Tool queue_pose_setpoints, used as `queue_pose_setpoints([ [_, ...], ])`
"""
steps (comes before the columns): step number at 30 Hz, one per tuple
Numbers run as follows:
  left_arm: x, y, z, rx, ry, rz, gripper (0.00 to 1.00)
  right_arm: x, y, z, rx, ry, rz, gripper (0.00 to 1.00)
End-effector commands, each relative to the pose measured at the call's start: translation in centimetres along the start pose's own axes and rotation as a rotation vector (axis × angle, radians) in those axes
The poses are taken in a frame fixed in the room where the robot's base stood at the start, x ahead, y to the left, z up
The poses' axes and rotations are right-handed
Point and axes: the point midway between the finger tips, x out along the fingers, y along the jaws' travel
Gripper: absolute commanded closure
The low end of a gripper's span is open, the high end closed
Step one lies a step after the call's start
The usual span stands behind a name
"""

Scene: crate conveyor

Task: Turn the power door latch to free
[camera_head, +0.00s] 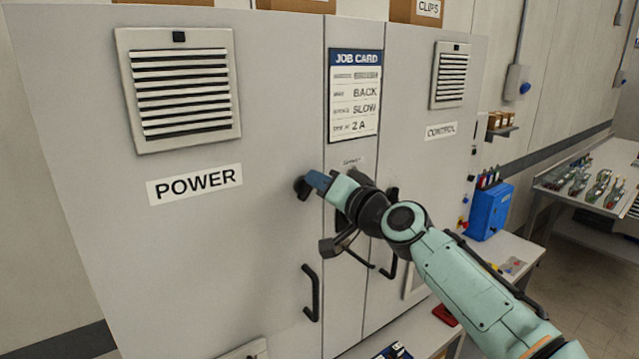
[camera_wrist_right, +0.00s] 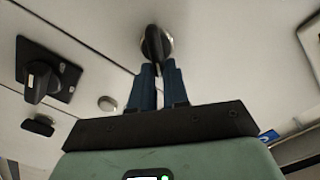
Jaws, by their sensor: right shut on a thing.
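The power door (camera_head: 240,240) is the wide grey cabinet door with the POWER label (camera_head: 195,184), and it looks closed. Its latch is a black knob (camera_head: 301,188) near the door's right edge, partly hidden by my right gripper (camera_head: 314,183). In the right wrist view the latch (camera_wrist_right: 154,44) is a dark oblong grip on a round metal base. There the blue fingers of my right gripper (camera_wrist_right: 157,74) are shut on the latch grip from either side. The grip points roughly along the fingers. My left gripper is not in view.
A black pull handle (camera_head: 311,293) sits below the latch on the power door. A job card (camera_head: 354,97) is on the narrow middle panel. A black rotary switch (camera_wrist_right: 40,82) on a dark plate shows in the wrist view. The control door (camera_head: 425,95) is right. A blue box (camera_head: 489,210) stands beyond.

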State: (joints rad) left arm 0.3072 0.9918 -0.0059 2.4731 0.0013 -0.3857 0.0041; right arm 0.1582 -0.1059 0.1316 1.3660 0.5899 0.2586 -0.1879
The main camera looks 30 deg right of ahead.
Motion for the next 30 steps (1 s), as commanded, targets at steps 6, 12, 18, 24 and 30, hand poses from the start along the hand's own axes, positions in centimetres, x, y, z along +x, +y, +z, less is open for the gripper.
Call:
queue_pose_setpoints([
  [6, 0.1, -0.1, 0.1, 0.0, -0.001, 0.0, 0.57, 0.0, 0.4, 0.0, 0.208, 0.002, -0.001, 1.0],
  [12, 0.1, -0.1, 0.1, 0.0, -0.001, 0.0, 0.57, 0.0, 0.8, 0.1, 0.396, 0.002, -0.001, 1.0],
  [18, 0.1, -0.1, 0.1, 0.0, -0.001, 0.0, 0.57, 0.0, 1.1, 0.2, 0.571, 0.003, -0.002, 1.0],
  [24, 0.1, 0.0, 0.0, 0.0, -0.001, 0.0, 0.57, 0.0, 1.3, 0.4, 0.709, 0.004, -0.002, 1.0],
  [30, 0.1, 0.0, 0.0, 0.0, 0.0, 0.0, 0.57, 0.0, 1.5, 0.5, 0.799, 0.004, -0.002, 1.0],
])
